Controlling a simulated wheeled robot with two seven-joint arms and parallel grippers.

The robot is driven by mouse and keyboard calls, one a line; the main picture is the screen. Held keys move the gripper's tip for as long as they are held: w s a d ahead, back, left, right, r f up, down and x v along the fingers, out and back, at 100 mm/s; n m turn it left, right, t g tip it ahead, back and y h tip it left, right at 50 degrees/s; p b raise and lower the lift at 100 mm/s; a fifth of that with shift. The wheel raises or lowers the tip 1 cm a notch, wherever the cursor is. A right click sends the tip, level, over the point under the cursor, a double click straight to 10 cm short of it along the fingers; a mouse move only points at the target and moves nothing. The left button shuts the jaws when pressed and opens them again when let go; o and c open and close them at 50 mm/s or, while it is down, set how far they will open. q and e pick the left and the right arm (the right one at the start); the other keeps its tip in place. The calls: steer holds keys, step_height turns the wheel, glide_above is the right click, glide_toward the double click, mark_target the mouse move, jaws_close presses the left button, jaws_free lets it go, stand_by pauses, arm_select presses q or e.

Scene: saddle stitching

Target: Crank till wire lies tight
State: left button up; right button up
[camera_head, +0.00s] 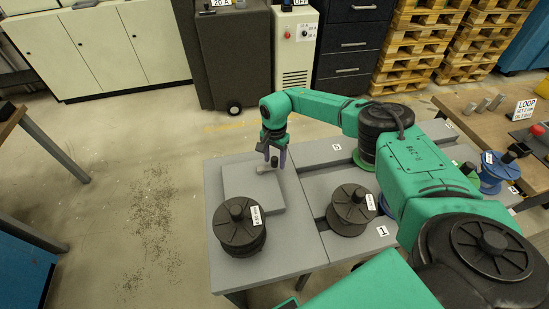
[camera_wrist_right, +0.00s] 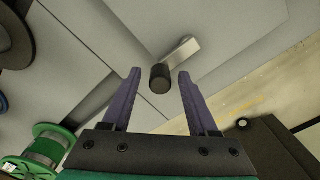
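A crank with a flat metal arm (camera_wrist_right: 182,50) and a black knob (camera_wrist_right: 160,78) shows in the right wrist view. In the head view it is a small piece (camera_head: 265,168) by the grey block (camera_head: 250,190), partly hidden by my gripper. My right gripper (camera_wrist_right: 159,73) is open, its two purple fingers on either side of the knob with visible gaps. It also shows in the head view (camera_head: 271,160), pointing down. My left gripper is not in view. I cannot make out the wire at the crank.
Two black spools (camera_head: 239,230) (camera_head: 351,212) stand on the grey bench (camera_head: 300,235) near its front. A blue spool (camera_head: 492,172) stands at the right. A green-flanged wire spool (camera_wrist_right: 42,150) shows at the wrist view's lower left. Open floor lies left of the bench.

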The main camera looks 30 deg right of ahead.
jaws_close()
steer(key=shift+s+m, duration=0.1)
steer(key=shift+m, duration=0.2)
